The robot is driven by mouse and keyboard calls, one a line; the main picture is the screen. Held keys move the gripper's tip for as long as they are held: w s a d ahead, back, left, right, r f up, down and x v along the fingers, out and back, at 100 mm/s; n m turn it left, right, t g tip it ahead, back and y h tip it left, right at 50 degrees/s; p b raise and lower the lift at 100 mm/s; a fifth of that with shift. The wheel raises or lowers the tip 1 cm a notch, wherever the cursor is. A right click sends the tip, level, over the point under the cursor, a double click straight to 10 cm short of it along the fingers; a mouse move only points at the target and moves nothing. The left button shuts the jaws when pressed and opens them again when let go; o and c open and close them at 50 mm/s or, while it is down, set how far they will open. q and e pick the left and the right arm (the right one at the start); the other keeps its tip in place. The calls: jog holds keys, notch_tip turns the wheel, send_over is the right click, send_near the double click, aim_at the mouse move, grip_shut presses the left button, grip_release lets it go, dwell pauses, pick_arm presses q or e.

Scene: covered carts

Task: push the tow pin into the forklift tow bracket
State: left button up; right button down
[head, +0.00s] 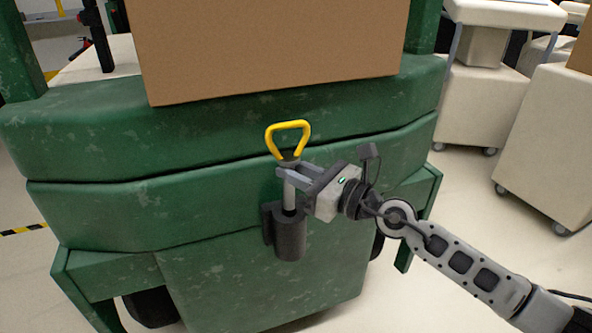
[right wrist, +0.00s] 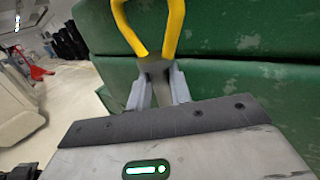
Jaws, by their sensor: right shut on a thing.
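The tow pin (head: 289,193) has a yellow loop handle (head: 288,137) on a grey shaft. It stands about upright, and its lower end meets the top of the dark tow bracket (head: 290,236) on the green forklift's rear. How deep the pin sits inside cannot be seen. My right gripper (head: 284,174) comes from the right and is shut on the pin just below the handle. In the right wrist view the fingers (right wrist: 157,88) hold the pin's grey neck, with the yellow handle (right wrist: 149,30) rising above. My left gripper is not in view.
The green forklift body (head: 120,215) fills the space behind the bracket. A large brown box (head: 270,45) rests above it. Covered white carts (head: 555,135) stand at the right. Bare floor (head: 450,235) lies between them and the forklift.

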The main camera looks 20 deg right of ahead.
jog(key=shift+r, duration=0.15)
dwell(0.6)
pick_arm(q)
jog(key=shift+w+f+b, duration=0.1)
jog(key=shift+b, duration=0.3)
pick_arm(e)
jog(key=shift+f, duration=0.4)
jog(key=shift+f, duration=0.2)
jog(key=shift+f+b, duration=0.2)
jog(key=shift+b, duration=0.2)
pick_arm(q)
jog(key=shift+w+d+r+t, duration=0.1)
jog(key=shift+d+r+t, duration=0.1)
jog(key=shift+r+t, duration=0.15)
pick_arm(e)
jog(key=shift+f, duration=0.1)
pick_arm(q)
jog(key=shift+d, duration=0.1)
pick_arm(e)
jog(key=shift+f, duration=0.2)
pick_arm(q)
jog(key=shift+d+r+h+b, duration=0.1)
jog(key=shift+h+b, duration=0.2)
jog(key=shift+b, duration=0.15)
pick_arm(e)
jog(key=shift+f, duration=0.2)
